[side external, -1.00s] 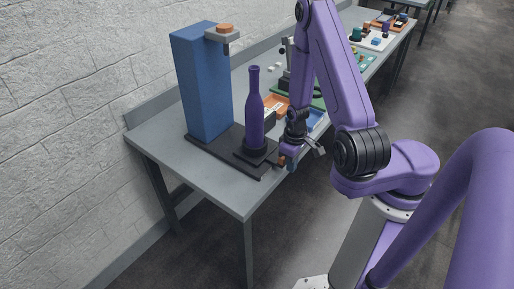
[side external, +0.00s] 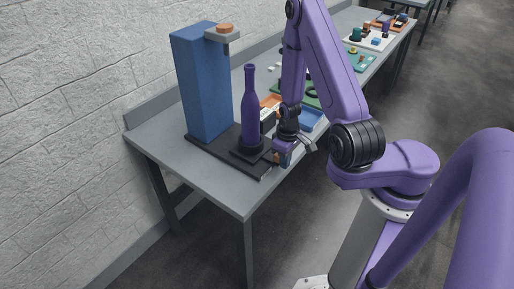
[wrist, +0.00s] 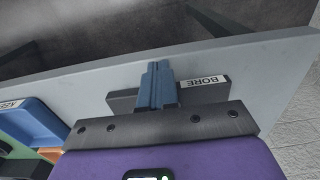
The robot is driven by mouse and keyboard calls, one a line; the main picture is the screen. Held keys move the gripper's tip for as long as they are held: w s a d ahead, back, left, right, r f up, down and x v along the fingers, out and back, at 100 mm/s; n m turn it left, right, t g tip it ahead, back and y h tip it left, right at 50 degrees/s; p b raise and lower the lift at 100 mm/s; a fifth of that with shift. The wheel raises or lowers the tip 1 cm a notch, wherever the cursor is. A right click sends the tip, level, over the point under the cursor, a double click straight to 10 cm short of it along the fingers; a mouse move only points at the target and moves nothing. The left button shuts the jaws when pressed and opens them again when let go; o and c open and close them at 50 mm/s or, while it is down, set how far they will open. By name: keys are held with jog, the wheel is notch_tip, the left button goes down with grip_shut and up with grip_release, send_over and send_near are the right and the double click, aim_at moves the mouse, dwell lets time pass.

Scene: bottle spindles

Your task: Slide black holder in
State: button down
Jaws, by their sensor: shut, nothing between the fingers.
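The black holder (side external: 247,153) sits on the dark base plate (side external: 212,150), in front of the blue tower (side external: 203,85). A purple bottle (side external: 249,115) stands upright in it. My gripper (side external: 283,160) is low at the right end of the base plate, on the holder's right side. In the wrist view, its blue fingers (wrist: 158,88) are together and empty, over or against a dark block labelled BORE (wrist: 125,102). I cannot tell whether the fingertips touch it. The bottle is out of the wrist view.
A grey bracket (side external: 222,36) with an orange knob (side external: 224,28) juts from the tower top, above the bottle. The table's front left (side external: 205,184) is clear.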

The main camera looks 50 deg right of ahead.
aim_at(256, 147)
jog(key=shift+w, duration=4.15)
jog(key=shift+w+a, duration=0.15)
jog(key=shift+w, duration=1.4)
jog(key=shift+s, duration=5.25)
notch_tip(256, 147, up, 6)
jog(key=s, duration=0.2)
jog(key=shift+s, duration=0.35)
